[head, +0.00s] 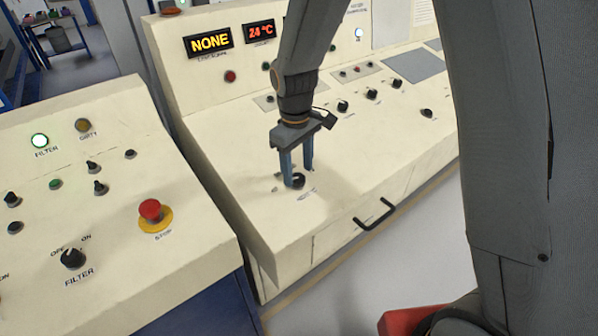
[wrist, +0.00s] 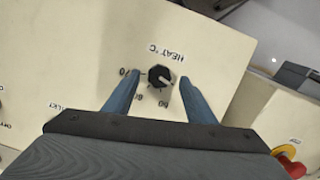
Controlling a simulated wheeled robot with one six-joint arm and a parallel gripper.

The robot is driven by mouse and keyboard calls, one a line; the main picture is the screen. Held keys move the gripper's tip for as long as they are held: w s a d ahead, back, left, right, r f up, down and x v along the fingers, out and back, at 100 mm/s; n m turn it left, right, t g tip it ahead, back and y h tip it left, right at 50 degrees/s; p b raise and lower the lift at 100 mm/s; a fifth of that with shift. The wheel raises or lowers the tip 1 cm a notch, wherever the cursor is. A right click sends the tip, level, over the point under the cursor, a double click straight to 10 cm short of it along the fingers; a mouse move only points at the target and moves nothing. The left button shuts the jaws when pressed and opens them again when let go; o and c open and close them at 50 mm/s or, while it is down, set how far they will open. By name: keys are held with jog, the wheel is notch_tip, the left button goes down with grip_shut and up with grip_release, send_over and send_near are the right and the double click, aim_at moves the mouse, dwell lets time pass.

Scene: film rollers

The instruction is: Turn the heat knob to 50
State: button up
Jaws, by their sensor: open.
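The heat knob (wrist: 160,77) is a black round knob on a cream panel, with the label "HEAT °C" beside it and scale marks around it, of which 70, 80 and 60 seem readable. Its pointer lies toward the right in the wrist view, near the mark that looks like 60. My gripper (wrist: 155,78) is open, with one blue finger on each side of the knob and a gap on both sides. In the head view the knob (head: 298,181) sits just below my gripper (head: 298,174), partly hidden by the fingers. Whether the fingertips reach knob height is unclear.
Several other black knobs (head: 343,106) stand farther back on the same console. A display reads NONE (head: 209,41) and another reads 24 °C (head: 261,31). The left console carries a red stop button (head: 150,209) and a filter knob (head: 73,258). A drawer handle (head: 375,214) is on the front.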

jog(key=shift+w+f, duration=0.1)
jog(key=shift+f, duration=1.1)
jog(key=shift+c, duration=0.5)
jog(key=c, duration=0.9)
jog(key=shift+c, duration=0.2)
jog(key=shift+m, duration=0.4)
jog(key=m+p, duration=0.1)
jog(key=m, duration=0.3)
jog(key=shift+w+d+r+y, duration=0.1)
jog(key=shift+d+y, duration=0.05)
jog(key=shift+y, duration=0.25)
jog(key=m+y+p, duration=0.1)
jog(key=m, duration=0.3)
jog(key=shift+m+g, duration=0.3)
jog(key=shift+m, duration=0.1)
